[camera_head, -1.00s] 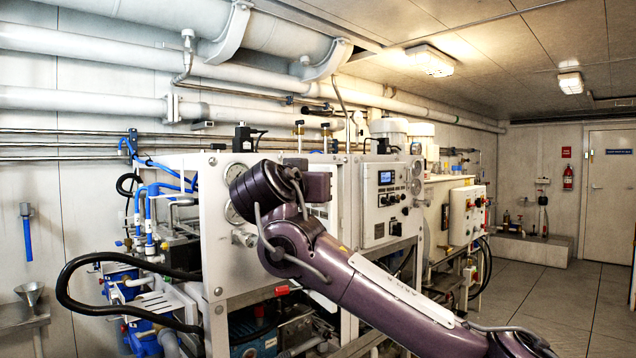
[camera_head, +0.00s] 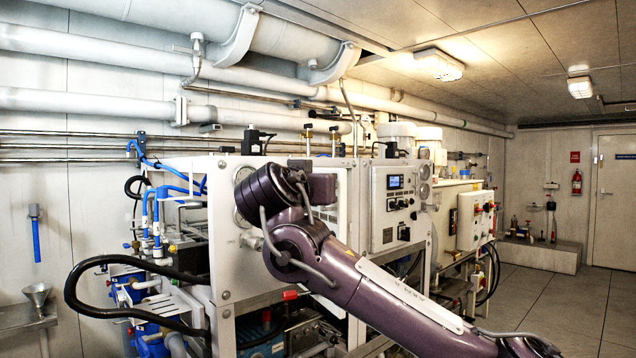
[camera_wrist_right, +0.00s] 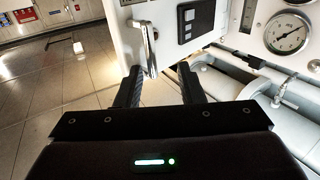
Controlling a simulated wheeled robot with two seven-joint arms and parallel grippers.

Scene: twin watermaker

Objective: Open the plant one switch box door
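In the right wrist view, a white box face (camera_wrist_right: 116,28) with a silver lever handle (camera_wrist_right: 149,50) stands just ahead of my right gripper (camera_wrist_right: 160,78). Its two dark fingers are apart. The handle's lower end hangs near the gap between the fingertips, closer to the left finger; I cannot tell if it touches. No gap from an opened door is clear. In the head view, my purple right arm reaches in from the lower right across the white machine; its gripper is hidden there. A white control panel (camera_head: 380,220) with a small screen shows right of the arm. My left gripper is not in view.
In the right wrist view, a round gauge (camera_wrist_right: 287,36) and pale pipes (camera_wrist_right: 222,80) lie to the right; tiled floor (camera_wrist_right: 40,100) is open to the left. In the head view, a black hose (camera_head: 75,285) loops at left, and free floor (camera_head: 550,305) lies at right.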

